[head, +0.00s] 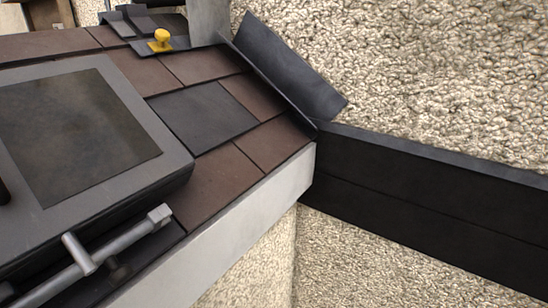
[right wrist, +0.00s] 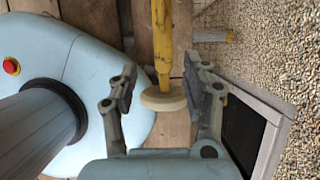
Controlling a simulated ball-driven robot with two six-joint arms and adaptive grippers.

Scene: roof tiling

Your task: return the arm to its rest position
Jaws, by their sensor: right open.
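My right gripper (right wrist: 162,76) is open in the right wrist view, its two dark fingers wide apart. No held thing shows between them. A yellow post with a round pale foot (right wrist: 163,98) shows in the gap between the fingers; I cannot tell how far beyond them it is. Neither gripper shows in the head view, and my left gripper is in no view.
In the head view are brown roof tiles (head: 205,66), one dark tile (head: 202,116), a grey-framed panel (head: 158,125), a yellow knob (head: 160,40) and a dark beam (head: 430,205). Wooden planks (right wrist: 95,20) and a dark framed thing (right wrist: 268,118) surround the right gripper.

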